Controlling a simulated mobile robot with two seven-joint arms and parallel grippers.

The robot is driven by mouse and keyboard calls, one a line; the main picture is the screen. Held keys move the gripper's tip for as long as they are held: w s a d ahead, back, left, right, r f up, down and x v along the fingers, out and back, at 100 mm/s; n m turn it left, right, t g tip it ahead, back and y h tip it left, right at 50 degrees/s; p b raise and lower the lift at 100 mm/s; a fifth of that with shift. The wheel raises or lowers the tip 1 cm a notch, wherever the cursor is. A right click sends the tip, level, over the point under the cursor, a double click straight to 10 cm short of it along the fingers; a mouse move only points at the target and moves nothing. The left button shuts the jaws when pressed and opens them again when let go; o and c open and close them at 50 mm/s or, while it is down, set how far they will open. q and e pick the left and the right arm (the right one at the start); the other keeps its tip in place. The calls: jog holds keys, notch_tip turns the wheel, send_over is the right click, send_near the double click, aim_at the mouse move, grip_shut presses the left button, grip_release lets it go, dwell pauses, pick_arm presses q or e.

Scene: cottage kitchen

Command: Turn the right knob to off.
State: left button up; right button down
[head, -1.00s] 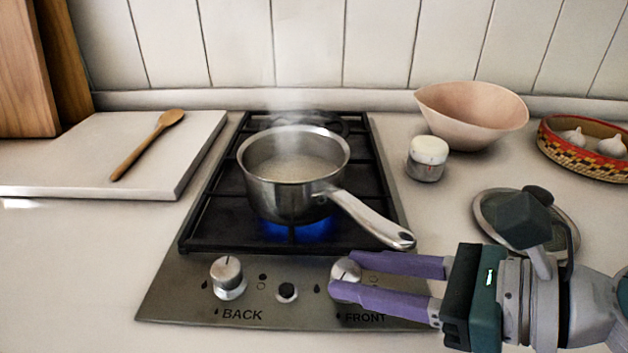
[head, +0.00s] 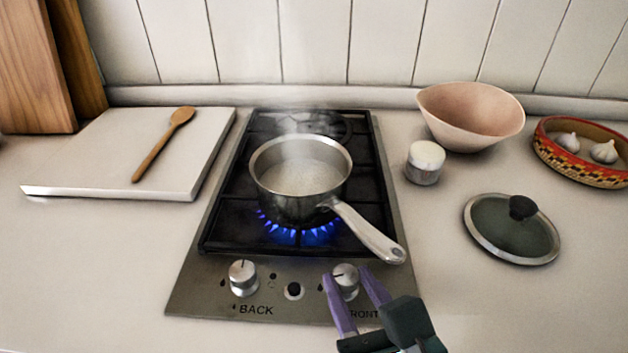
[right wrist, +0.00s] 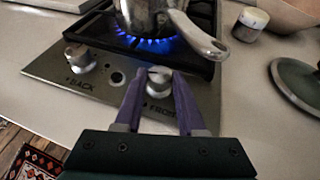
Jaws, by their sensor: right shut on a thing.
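The right knob (head: 346,281), silver and marked FRONT, is on the front panel of the stove (head: 190,302). My right gripper (head: 346,273) is shut on it, with one purple finger on each side and its arm coming from below. The knob also shows between the fingers in the right wrist view (right wrist: 159,80). A blue flame (head: 300,232) burns under the steaming steel saucepan (head: 285,205). My left gripper is not in view.
The left knob (head: 243,278), marked BACK, stands apart from my gripper. The pan handle (head: 368,234) sticks out above the right knob. A lid (head: 512,232), a jar (head: 425,163) and a bowl (head: 470,115) stand on the right.

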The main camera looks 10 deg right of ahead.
jog(key=shift+a+m+h, duration=0.1)
jog(key=shift+m+h, duration=0.2)
jog(key=shift+h, duration=0.1)
jog(key=c, duration=0.5)
grip_release()
jog(key=v, duration=0.9)
jog(key=shift+s+r, duration=0.15)
jog(key=shift+s, duration=0.25)
